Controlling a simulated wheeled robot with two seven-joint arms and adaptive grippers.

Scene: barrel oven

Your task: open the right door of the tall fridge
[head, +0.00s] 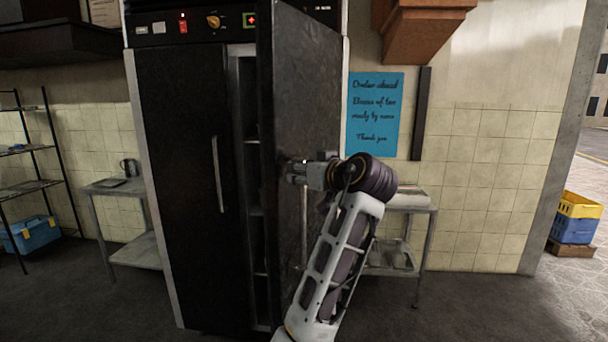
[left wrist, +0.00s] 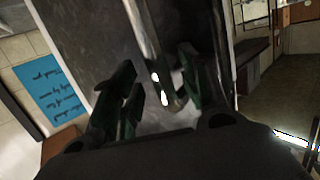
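The tall dark fridge (head: 180,130) stands left of centre in the head view. Its right door (head: 310,85) is ajar, swung out toward me, and a gap with shelves (head: 250,170) shows beside its free edge. The left door is shut. My left gripper (head: 293,172) is at the right door's outer face, by its metal handle (head: 304,215). In the left wrist view the handle (left wrist: 150,45) runs between the spread fingers of my left gripper (left wrist: 158,85), with gaps showing beside it. My right gripper is not in view.
A metal side table (head: 410,205) stands right of the fridge, behind my arm. Another table (head: 115,187) and a wire rack (head: 35,165) are at the left. Crates (head: 575,222) stand at the far right. Floor at the front right is clear.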

